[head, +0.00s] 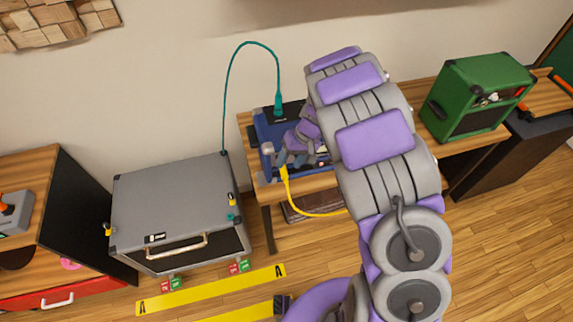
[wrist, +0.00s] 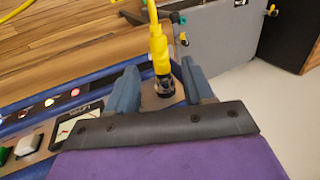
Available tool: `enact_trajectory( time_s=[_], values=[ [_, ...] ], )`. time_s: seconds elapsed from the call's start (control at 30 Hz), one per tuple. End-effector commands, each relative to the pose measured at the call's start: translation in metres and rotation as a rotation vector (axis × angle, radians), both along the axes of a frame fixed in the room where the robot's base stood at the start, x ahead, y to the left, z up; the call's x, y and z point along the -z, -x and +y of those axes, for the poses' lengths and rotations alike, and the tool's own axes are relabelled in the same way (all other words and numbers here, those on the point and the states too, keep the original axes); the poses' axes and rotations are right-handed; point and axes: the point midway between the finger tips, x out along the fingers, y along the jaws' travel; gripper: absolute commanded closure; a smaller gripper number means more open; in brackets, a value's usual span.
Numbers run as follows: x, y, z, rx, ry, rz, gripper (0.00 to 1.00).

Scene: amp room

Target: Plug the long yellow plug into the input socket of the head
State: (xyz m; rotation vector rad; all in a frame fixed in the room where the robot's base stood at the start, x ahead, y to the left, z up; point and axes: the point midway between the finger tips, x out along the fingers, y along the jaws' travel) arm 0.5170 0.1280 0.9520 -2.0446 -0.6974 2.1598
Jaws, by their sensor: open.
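The long yellow plug (wrist: 160,52) stands between my gripper's two blue-grey fingers in the wrist view, with its lower end at a dark round socket (wrist: 165,88) on the head's panel. How deep it sits in the socket I cannot tell. My gripper (wrist: 159,68) is open, with a visible gap on each side of the plug. The blue head (head: 266,163) stands on the wooden table, partly hidden by my gripper (head: 290,158). The yellow plug (head: 283,172) also shows at the head's front left, with its yellow cable (head: 310,212) hanging below and passing behind my arm.
A teal plug (head: 278,104) stands at the head's back, its cable looping left to a grey cabinet (head: 172,200). The head's panel has a meter (wrist: 78,122) and lit lamps (wrist: 48,102). A green amp (head: 478,95) stands on the right. Yellow strips (head: 215,288) mark the floor.

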Motion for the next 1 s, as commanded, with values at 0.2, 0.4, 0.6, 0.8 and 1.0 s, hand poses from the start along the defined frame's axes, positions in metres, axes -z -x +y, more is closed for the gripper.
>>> enact_trajectory(
  time_s=[0.2,0.4,0.6,0.8,1.0],
  values=[
    [-0.048,-0.006,-0.019,0.004,-0.002,0.0,0.48],
    [-0.089,-0.011,-0.034,0.002,-0.001,-0.001,0.48],
    [-0.116,-0.014,-0.046,0.001,-0.001,0.003,0.48],
    [-0.126,-0.015,-0.05,0.003,-0.001,0.005,0.48],
    [-0.128,-0.014,-0.051,0.003,0.001,0.005,0.48]
  ],
)
